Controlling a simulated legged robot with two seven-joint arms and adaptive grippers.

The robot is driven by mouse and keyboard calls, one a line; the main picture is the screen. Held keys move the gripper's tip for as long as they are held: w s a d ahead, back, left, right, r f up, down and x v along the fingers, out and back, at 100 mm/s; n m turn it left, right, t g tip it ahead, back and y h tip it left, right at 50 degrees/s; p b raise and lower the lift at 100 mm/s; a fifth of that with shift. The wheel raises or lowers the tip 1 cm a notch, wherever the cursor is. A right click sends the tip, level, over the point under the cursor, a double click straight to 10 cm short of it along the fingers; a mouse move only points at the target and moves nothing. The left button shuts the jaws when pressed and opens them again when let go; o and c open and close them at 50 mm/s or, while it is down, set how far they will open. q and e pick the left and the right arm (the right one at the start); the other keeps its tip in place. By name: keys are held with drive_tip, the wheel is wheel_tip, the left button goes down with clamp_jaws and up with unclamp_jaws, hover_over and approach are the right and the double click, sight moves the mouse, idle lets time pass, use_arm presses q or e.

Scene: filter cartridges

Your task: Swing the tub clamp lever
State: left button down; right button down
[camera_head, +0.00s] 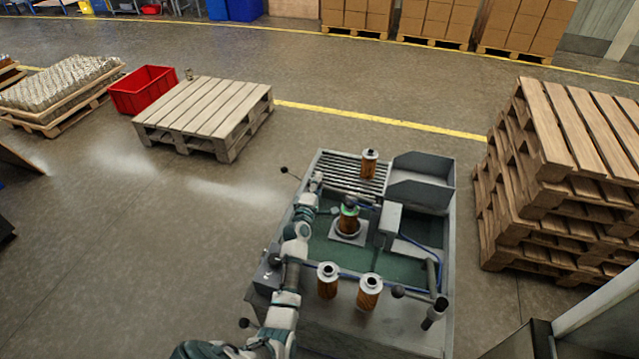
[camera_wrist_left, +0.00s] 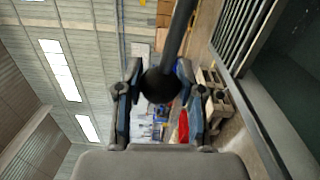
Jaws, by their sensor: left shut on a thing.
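The grey tub (camera_head: 447,205) stands in front of me with a green inner floor. My left arm reaches along its left side. My left gripper (camera_head: 317,178) is near the tub's slatted rack at the far left. In the left wrist view its two fingers (camera_wrist_left: 160,90) are shut on a black ball knob (camera_wrist_left: 160,84) at the end of a dark lever rod (camera_wrist_left: 178,35). In the head view the gripper hides this knob. An orange-brown cartridge (camera_head: 348,220) stands upright in the tub's middle with a dark green top. My right gripper is not in view.
Two cartridges (camera_head: 328,284) stand at the tub's near side, and another (camera_head: 369,165) on the slatted rack (camera_head: 340,172). Stacked pallets (camera_head: 560,150) stand close on the right. Open floor lies left.

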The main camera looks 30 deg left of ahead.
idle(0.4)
use_arm(q)
drive_tip(key=c, duration=0.9)
unclamp_jaws()
drive_tip(key=shift+o, duration=1)
drive_tip(key=shift+w+a+f, duration=0.1)
drive_tip(key=v, duration=1.2)
drive_tip(key=shift+f, duration=0.2)
